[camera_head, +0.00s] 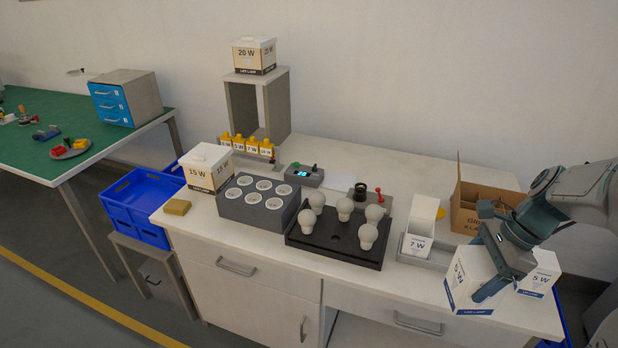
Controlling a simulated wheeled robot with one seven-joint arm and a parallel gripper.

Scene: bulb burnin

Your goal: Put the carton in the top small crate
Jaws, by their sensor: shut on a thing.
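A white 5 W carton (468,278) shows at the front right of the bench. My gripper (490,290) is shut on it, coming from the upper right and hiding part of it. A second white 5 W face (541,274) shows right of my gripper; I cannot tell whether it belongs to the same carton. Whether the held carton touches the bench is unclear. The top blue crate (125,212) of a stack stands on a low grey stand at the left, beside the bench. My gripper is far to its right.
Between them on the bench (415,285) are a 7 W carton (417,242), a black tray (330,251) with bulbs, a grey socket block (258,215) and a 15 W carton (207,168). An open cardboard box (468,215) stands behind my gripper. A 20 W carton (254,56) tops a shelf.

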